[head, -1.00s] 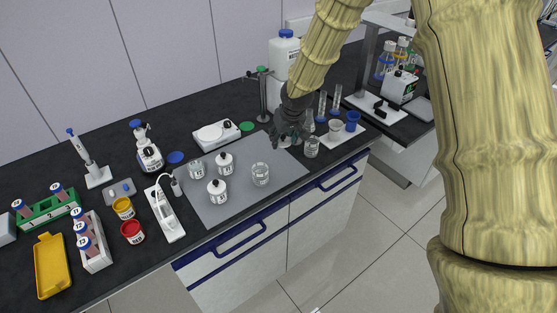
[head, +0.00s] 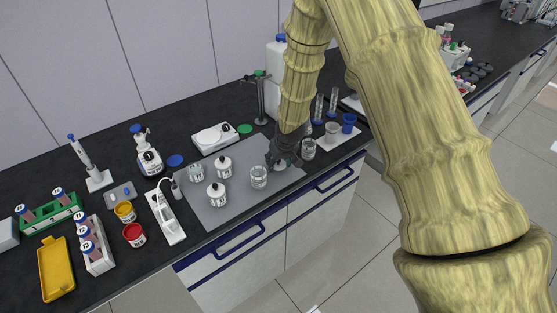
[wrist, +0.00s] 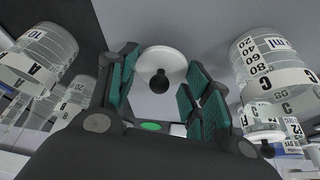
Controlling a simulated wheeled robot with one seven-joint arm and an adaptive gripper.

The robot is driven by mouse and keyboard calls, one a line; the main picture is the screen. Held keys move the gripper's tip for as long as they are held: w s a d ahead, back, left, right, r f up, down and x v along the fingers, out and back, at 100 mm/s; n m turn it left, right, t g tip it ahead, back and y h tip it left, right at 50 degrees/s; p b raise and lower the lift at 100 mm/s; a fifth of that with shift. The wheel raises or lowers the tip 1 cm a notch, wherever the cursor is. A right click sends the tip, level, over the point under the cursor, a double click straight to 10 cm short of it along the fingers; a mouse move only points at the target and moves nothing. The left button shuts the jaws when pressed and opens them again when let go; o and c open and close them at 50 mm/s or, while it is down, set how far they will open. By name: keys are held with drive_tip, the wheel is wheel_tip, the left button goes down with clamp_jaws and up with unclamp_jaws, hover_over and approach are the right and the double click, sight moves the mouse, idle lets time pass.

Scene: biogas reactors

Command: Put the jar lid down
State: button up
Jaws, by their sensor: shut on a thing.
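The jar lid (wrist: 165,62) is a white disc with a black knob, between the teal finger pads of my gripper (wrist: 160,88) in the wrist view. The gripper is shut on it. In the head view my gripper (head: 279,160) is over the right end of the grey mat (head: 240,203), right of an open glass jar (head: 259,178). The lid is mostly hidden there, and I cannot tell whether it touches the mat. A glass jar marked C (wrist: 268,60) is right of my gripper in the wrist view.
Two lidded jars (head: 217,194) (head: 224,166) and another glass jar (head: 196,173) stand on the mat. Another jar (head: 309,149) stands right of my gripper, near a white tray with blue cups (head: 348,124). A stand (head: 261,105) is behind. The mat's front right is bare.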

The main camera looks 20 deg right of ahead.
drive_tip(key=shift+f+b, duration=0.45)
drive_tip(key=shift+f, duration=0.3)
drive_tip(key=o, duration=0.8)
drive_tip(key=shift+r, duration=0.1)
drive_tip(key=shift+r+p, duration=0.55)
drive_tip(key=shift+r, duration=0.2)
drive_tip(key=shift+s+b, duration=0.1)
drive_tip(key=shift+b, duration=0.25)
drive_tip(key=b+v, duration=0.3)
drive_tip(key=v, duration=0.8)
drive_tip(key=shift+s+r, duration=0.2)
drive_tip(key=shift+r, duration=0.05)
